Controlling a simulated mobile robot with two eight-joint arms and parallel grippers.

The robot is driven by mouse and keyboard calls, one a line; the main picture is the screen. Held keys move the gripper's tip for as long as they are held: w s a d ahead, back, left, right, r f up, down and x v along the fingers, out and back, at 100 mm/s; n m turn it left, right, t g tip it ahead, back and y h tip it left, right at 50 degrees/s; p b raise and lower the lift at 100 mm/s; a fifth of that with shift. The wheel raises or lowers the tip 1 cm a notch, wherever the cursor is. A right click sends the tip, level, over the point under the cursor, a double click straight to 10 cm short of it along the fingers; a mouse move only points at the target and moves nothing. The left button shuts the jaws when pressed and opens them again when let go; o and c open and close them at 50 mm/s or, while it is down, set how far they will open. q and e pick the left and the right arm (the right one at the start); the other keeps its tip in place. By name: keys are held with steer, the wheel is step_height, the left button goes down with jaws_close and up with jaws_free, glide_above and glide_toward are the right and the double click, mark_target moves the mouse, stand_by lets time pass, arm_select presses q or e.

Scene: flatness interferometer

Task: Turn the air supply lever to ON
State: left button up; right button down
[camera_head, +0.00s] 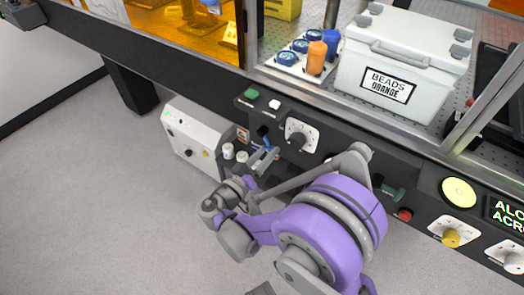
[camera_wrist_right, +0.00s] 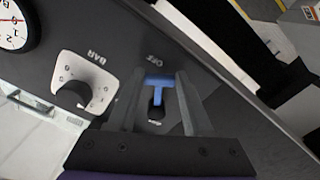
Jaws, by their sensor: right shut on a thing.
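The air supply lever (camera_wrist_right: 158,82) is a blue T-shaped handle on a dark panel, seen in the right wrist view. Its handle points from its dark pivot toward the label OFF (camera_wrist_right: 160,59), which appears upside down. My right gripper (camera_wrist_right: 159,88) has a finger on each side of the blue handle and is shut on it. In the head view my right gripper (camera_head: 268,158) is at the front panel, left of a white dial plate; the lever is mostly hidden there.
A dial marked BAR (camera_wrist_right: 75,95) with a black knob is beside the lever. A BEADS ORANGE case (camera_head: 405,60) stands on the bench above.

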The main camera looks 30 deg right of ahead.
steer(key=n, duration=0.2)
steer(key=s+r+n+p, duration=0.1)
steer(key=n, duration=0.1)
steer(key=s+d+r+n, duration=0.1)
steer(key=n, duration=0.1)
steer(key=shift+s+r+p, duration=0.1)
steer(key=shift+r+p, duration=0.15)
steer(key=shift+p, duration=0.1)
steer(key=n, duration=0.1)
steer(key=r+n, duration=0.1)
steer(key=n+p, duration=0.1)
steer(key=shift+s+r+n, duration=0.25)
steer(key=shift+r+n, duration=0.6)
steer(key=shift+n, duration=0.65)
steer(key=shift+c, duration=1.6)
jaws_free()
steer(key=p+v, duration=0.1)
steer(key=v, duration=0.9)
steer(key=shift+s+a, duration=0.2)
steer(key=shift+a, duration=0.1)
